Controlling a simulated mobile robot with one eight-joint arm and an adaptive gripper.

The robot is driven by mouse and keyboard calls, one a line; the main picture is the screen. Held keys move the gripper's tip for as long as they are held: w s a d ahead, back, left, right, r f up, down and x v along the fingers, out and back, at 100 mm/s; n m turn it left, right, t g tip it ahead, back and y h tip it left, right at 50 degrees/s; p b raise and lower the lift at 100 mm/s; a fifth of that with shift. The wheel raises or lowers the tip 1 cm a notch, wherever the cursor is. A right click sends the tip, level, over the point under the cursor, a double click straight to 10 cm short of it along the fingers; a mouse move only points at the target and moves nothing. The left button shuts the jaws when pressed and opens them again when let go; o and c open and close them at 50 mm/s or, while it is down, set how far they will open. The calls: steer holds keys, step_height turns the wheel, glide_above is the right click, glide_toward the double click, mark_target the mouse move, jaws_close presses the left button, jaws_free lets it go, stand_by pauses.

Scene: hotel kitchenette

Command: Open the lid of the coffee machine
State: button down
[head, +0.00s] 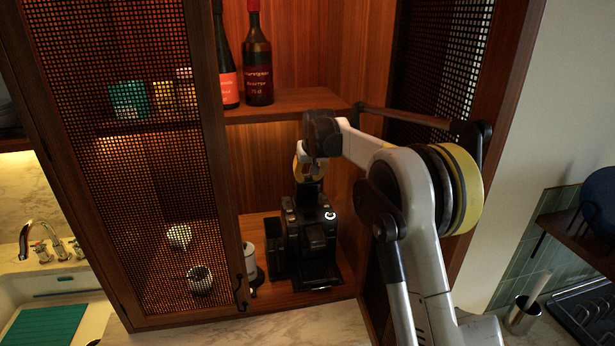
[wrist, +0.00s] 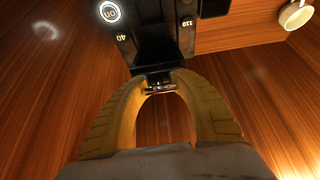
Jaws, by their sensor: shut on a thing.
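The black coffee machine (head: 318,238) stands in the lower bay of the wooden cabinet. Its lit ON button (wrist: 109,11) and the labels 40 and 110 show in the wrist view. My gripper (head: 309,180) is above the top of the machine, pointing down. In the wrist view, the yellow fingers of my gripper (wrist: 161,80) are shut on a small dark tab with a shiny edge, the lid's handle (wrist: 160,88), at the machine's edge. The fingers partly hide the lid, and I cannot tell how far it is raised.
A white canister (head: 250,262) stands left of the machine. A mesh door (head: 130,170) is at the left. Bottles (head: 258,60) stand on the shelf (head: 285,103) above. The cabinet's right wall (head: 345,190) is close to my arm. A pale cup (wrist: 296,13) shows in the wrist view.

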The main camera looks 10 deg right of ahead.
steer(key=shift+w+r, duration=0.25)
steer(key=c, duration=1.4)
jaws_free()
steer(key=o, duration=0.5)
steer(key=shift+s+r, duration=0.15)
steer(key=shift+s, duration=0.05)
steer(key=shift+o, duration=0.2)
steer(key=shift+s, duration=0.15)
steer(key=shift+w, duration=0.2)
steer(key=v, duration=1.2)
steer(key=shift+s, duration=0.15)
